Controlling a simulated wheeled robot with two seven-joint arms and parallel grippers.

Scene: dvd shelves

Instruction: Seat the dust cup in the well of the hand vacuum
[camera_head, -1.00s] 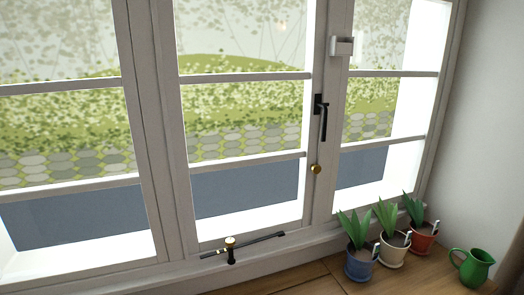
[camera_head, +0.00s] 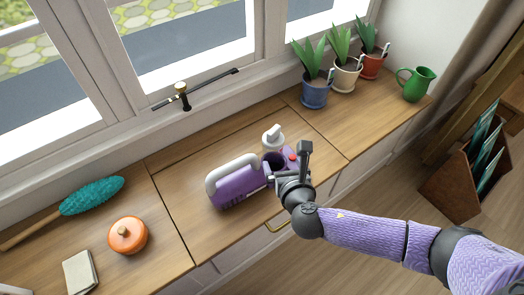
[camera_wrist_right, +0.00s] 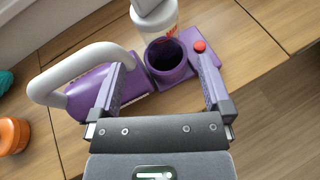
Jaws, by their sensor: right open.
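The hand vacuum (camera_head: 237,184) lies on the wooden counter, purple with a pale grey loop handle; it also shows in the wrist view (camera_wrist_right: 88,92). An open purple round cup or collar (camera_wrist_right: 166,60) with a dark inside stands at its right; I cannot tell whether this is the dust cup or the well. A purple part with a red button (camera_wrist_right: 199,46) is beside it. My right gripper (camera_head: 288,168) is open and empty above the vacuum's right part, its fingers spread either side of the near edge of the opening in the wrist view (camera_wrist_right: 160,72). My left gripper is not in view.
An orange lidded pot (camera_head: 128,236), a teal duster (camera_head: 92,196) and a pale book (camera_head: 80,272) lie left. Potted plants and a green jug (camera_head: 416,84) stand back right. Counter between plants and vacuum is clear.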

